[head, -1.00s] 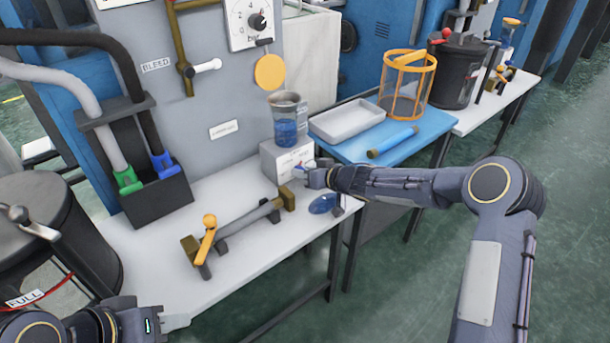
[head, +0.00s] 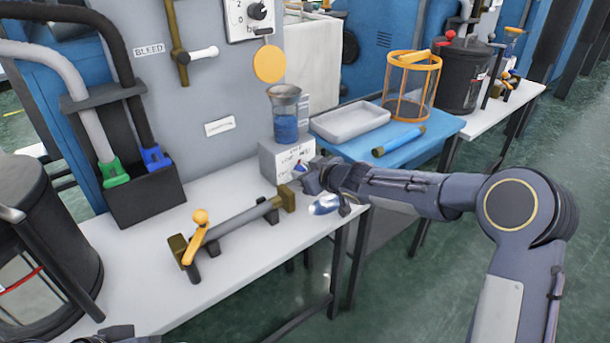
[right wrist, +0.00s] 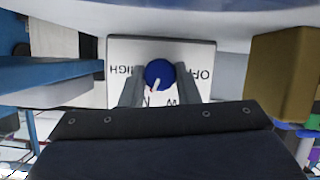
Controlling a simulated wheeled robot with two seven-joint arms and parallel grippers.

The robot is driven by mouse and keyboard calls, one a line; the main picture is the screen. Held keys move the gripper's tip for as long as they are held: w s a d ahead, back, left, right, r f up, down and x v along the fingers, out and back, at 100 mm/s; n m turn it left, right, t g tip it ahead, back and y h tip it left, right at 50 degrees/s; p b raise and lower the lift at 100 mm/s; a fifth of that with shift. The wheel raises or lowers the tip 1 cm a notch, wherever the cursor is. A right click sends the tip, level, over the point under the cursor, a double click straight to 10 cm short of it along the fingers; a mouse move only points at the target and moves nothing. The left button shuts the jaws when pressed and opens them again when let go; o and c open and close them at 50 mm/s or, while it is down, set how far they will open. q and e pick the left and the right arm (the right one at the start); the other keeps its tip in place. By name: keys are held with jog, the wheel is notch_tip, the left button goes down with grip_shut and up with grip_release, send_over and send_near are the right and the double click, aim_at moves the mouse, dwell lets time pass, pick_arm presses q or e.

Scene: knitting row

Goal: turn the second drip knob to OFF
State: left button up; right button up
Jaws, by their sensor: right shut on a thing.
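The drip box (head: 272,158) is a white block on the bench with a clear cup of blue liquid (head: 286,128) on top. My right gripper (head: 308,178) is at its front face. In the right wrist view the round blue knob (right wrist: 159,72) sits between my two fingers, which are shut on it. The box face (right wrist: 120,52) shows upside down there, with HIGH at left and OFF at right. The knob's pale pointer slants down and slightly left in that view, near partly hidden letters. Only a bit of my left arm shows at the bottom edge; its gripper is out of view.
A brass-ended rod with an orange lever (head: 200,232) lies on the bench left of the box. A blue table (head: 432,137) with a white tray (head: 348,122) and orange basket (head: 411,85) stands behind.

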jog(key=o, duration=1)
jog(key=shift+c, duration=0.2)
jog(key=p+v, duration=0.1)
jog(key=v, duration=0.6)
jog(key=shift+w+r, duration=0.1)
jog(key=shift+w, duration=0.05)
jog(key=shift+s+d+r, duration=0.1)
jog(key=shift+s+d, duration=0.1)
jog(key=shift+s, duration=0.25)
